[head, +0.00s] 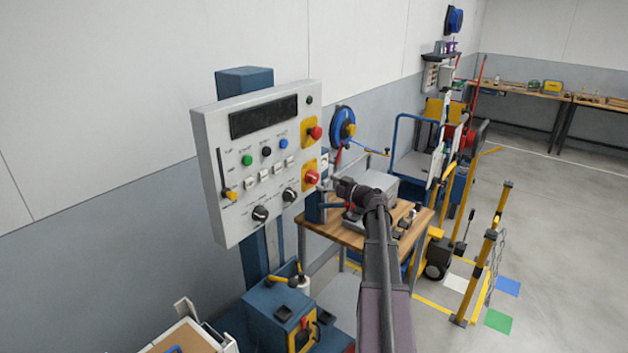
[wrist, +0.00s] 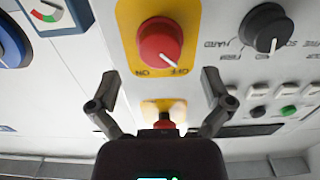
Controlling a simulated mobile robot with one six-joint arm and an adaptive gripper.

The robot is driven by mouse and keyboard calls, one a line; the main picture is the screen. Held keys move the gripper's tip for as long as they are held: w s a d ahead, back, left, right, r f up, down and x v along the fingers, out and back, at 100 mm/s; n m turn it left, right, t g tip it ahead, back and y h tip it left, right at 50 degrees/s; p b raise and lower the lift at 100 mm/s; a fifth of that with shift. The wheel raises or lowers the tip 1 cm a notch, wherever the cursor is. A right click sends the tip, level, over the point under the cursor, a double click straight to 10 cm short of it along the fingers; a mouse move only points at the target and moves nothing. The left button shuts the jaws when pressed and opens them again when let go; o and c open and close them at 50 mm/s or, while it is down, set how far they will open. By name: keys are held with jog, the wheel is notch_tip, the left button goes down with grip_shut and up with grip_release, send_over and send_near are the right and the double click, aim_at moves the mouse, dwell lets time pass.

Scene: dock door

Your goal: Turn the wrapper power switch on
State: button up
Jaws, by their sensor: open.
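The wrapper power switch is a red rotary knob on a yellow plate, on the right side of the light grey control panel (head: 222,135). It shows in the head view (head: 312,178) and in the wrist view (wrist: 160,42), where the picture is upside down. Its white pointer line points to the OFF label; ON is printed on the other side. My gripper (wrist: 159,84) is open and empty, facing the panel, with its fingers spread and apart from the knob. In the head view my gripper (head: 342,187) is just right of the knob.
A red push button (head: 315,133) on its own yellow plate sits above the switch. Black dials (head: 290,195), coloured buttons and a slider (head: 231,195) are on the panel. A wooden table (head: 345,232) with a grey device stands behind my arm. Open floor lies at right.

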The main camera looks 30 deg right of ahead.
aim_at(316, 179)
jog(key=shift+x, duration=2.4)
